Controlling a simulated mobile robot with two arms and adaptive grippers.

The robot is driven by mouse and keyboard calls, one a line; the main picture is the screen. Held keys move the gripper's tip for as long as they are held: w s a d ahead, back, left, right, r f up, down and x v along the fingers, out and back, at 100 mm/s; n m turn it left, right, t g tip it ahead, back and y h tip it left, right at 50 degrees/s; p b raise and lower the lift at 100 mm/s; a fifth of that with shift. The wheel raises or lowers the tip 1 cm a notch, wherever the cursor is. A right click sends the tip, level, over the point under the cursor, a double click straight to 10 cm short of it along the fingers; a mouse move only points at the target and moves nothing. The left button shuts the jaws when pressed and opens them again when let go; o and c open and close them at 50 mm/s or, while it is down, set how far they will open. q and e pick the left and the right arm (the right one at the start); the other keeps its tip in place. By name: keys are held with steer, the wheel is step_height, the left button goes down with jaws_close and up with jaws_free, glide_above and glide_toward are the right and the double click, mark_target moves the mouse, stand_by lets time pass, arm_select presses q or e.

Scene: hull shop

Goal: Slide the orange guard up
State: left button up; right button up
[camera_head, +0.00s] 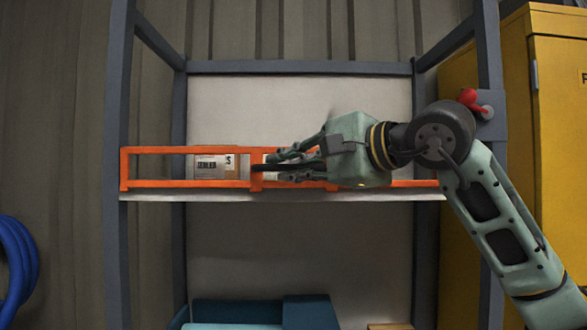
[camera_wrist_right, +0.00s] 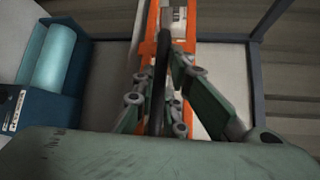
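The orange guard (camera_head: 150,184) is an open rail frame lying level across the front of the shelf, just above its edge. It also shows in the right wrist view (camera_wrist_right: 152,22). A black bar, which looks like a handle, stands out from its middle (camera_wrist_right: 162,60). My right gripper (camera_head: 266,166) is in front of the guard's middle. Its fingers lie above and below the black bar, with gaps seeming to remain on both sides. The gripper and forearm hide part of the guard's right half. My left gripper is not in view.
A labelled box (camera_head: 212,166) sits on the shelf (camera_head: 220,197) behind the guard. A red knob (camera_head: 467,97) is on the right post. The space above the guard looks clear.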

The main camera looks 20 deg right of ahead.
steer(key=shift+o, duration=0.8)
steer(key=shift+r, duration=0.25)
steer(key=v, duration=1.2)
steer(key=shift+f, duration=0.2)
